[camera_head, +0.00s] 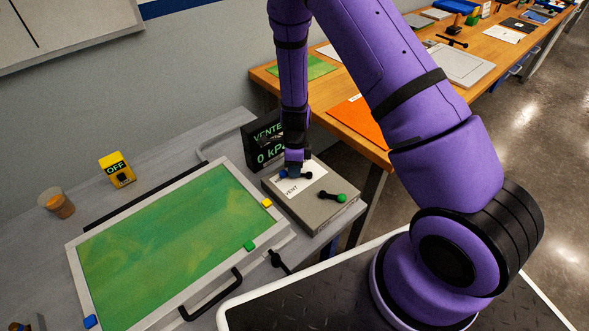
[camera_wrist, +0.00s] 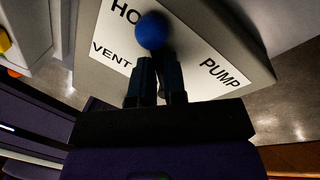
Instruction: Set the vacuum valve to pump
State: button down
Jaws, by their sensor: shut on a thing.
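The valve box (camera_head: 318,213) is a grey block at the right end of the grey bench, with a white label plate (camera_head: 302,187) on top. In the wrist view the plate (camera_wrist: 203,58) reads VENT at left, PUMP at right and HO, the rest covered, between them. A blue ball knob (camera_wrist: 150,31) lies over the end of that middle word; it also shows in the head view (camera_head: 283,174). My gripper (camera_wrist: 156,70) is over the plate, shut on the blue-knobbed lever just below the ball. The lever's stem is mostly hidden by the fingers.
A black display (camera_head: 266,146) behind the box reads VENTE, partly covered, and 0 kPa. A green-knobbed handle (camera_head: 341,198) is on the box's right side. A white-framed green panel (camera_head: 180,240) with a black handle (camera_head: 212,297) lies to the left. A yellow OFF switch (camera_head: 117,169) stands behind it.

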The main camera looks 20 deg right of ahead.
jog(key=c, duration=1.2)
grip_release()
jog(key=shift+o, duration=0.2)
notch_tip(320, 180, up, 11)
jog(key=w+d, duration=0.1)
jog(key=w, duration=0.1)
jog(key=shift+f, duration=0.15)
